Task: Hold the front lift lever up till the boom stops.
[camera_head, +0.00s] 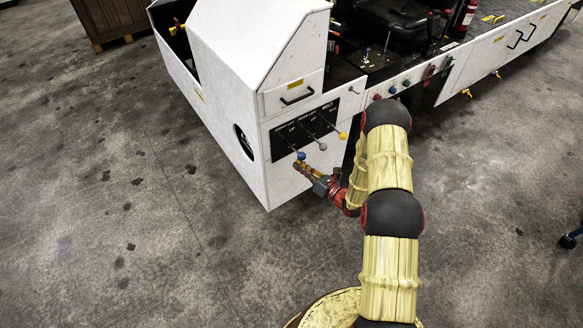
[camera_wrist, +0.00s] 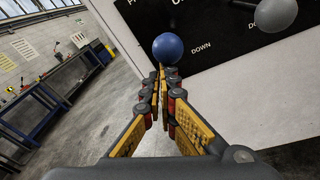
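The black lever panel (camera_head: 325,112) is on the white end face of the loader. Three levers stick out of it. The leftmost lever ends in a blue knob (camera_head: 301,156); its label is too small to read surely. The middle lever has a grey-white knob (camera_head: 323,147), the right one a yellow knob (camera_head: 343,135). My gripper (camera_head: 297,165) is just below the blue knob. In the wrist view, the fingers (camera_wrist: 161,72) are closed together with nothing between them. The blue knob (camera_wrist: 168,47) shows just above the fingertips; whether they touch it is unclear.
A drawer handle (camera_head: 297,96) sits above the panel. Blue workbenches (camera_wrist: 50,95) stand far off. The concrete floor (camera_head: 110,230) left of the loader is clear.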

